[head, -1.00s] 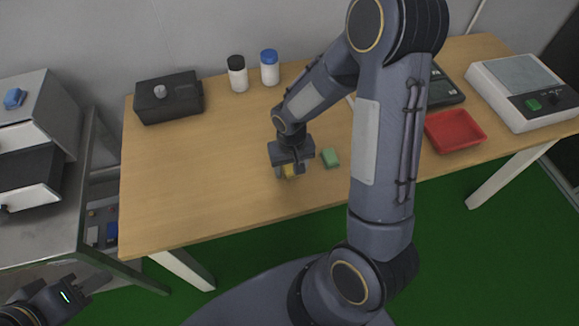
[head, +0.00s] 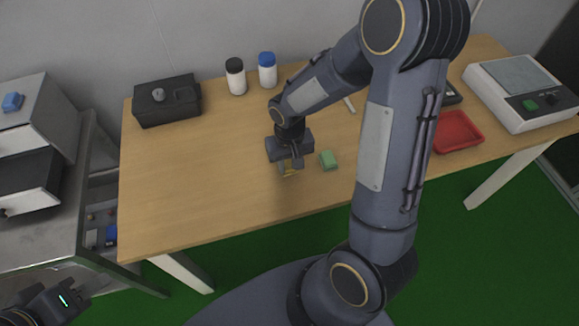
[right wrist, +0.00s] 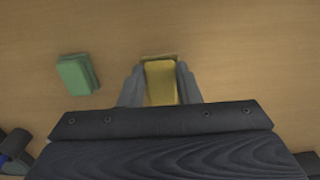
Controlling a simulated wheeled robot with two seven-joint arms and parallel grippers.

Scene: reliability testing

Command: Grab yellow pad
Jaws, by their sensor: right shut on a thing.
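The yellow pad (right wrist: 160,82) is between the two fingers of my right gripper (right wrist: 160,88) in the right wrist view, and the fingers press on its sides. In the head view the yellow pad (head: 288,169) shows just under my right gripper (head: 290,166), partly hidden by it. I cannot tell whether the pad touches the table. A green pad (head: 328,159) lies on the table just right of the gripper; it also shows in the right wrist view (right wrist: 76,74). My left gripper (head: 78,290) is at the lower left, off the table, with its fingers hard to make out.
The wooden table (head: 200,190) is clear at its left front. A black box (head: 167,101) and two white bottles (head: 236,77) stand at the back. A red tray (head: 457,133) and a scale (head: 525,92) are at the right.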

